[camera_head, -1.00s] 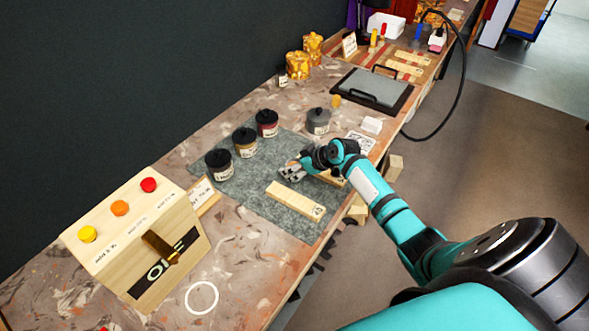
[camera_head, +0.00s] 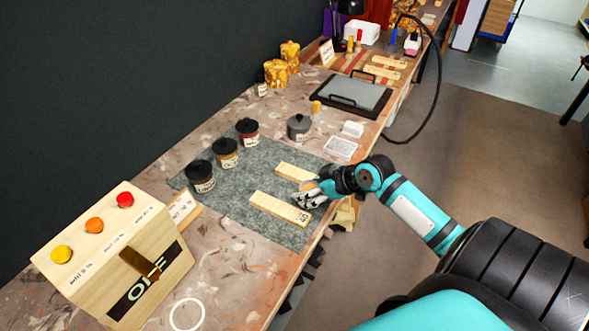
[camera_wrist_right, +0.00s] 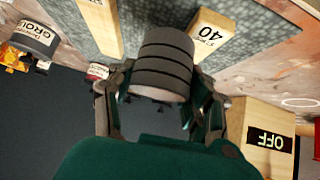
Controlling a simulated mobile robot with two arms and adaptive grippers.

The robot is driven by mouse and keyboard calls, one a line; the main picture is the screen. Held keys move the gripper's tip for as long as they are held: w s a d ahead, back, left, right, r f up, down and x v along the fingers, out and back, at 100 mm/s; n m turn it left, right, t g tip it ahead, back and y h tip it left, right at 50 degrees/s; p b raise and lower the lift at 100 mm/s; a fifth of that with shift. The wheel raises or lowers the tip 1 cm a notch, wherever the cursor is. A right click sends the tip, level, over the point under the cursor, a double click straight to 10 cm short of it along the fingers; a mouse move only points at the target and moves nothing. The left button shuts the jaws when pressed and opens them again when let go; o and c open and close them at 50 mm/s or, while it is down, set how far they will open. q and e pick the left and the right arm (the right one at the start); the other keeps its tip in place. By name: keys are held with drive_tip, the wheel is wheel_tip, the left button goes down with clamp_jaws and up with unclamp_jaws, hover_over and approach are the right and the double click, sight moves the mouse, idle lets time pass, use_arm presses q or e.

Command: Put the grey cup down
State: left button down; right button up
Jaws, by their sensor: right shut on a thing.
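My right gripper (camera_head: 308,197) is shut on the grey cup (camera_wrist_right: 165,60), a dark, ribbed cylinder with a paler, brownish end. In the right wrist view the cup sits between the two fingers. In the head view the gripper is by the right end of a wooden block, near the bench's front edge, and hides most of the cup. I cannot tell whether the cup touches the mat (camera_head: 232,198). My left gripper is not in view.
Wooden blocks (camera_head: 279,209) (camera_head: 297,172) lie on the mat. Dark-lidded jars (camera_head: 200,177) (camera_head: 226,153) (camera_head: 248,132) line its back edge. A grey lidded pot (camera_head: 299,127) stands at its far end. A wooden button box (camera_head: 115,255) is at the near left.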

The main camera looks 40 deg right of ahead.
drive_tip(key=shift+s+d+r, duration=0.1)
drive_tip(key=shift+s+r, duration=0.05)
drive_tip(key=shift+s, duration=1.05)
drive_tip(key=a+r+m+h, duration=0.1)
drive_tip(key=a+r+m, duration=0.1)
drive_tip(key=a+r, duration=0.5)
drive_tip(key=a+r+m+h, duration=0.2)
drive_tip(key=a+r, duration=0.5)
drive_tip(key=a, duration=0.5)
drive_tip(key=shift+w+a+t, duration=0.15)
drive_tip(key=shift+a+t, duration=0.15)
drive_tip(key=shift+a, duration=0.05)
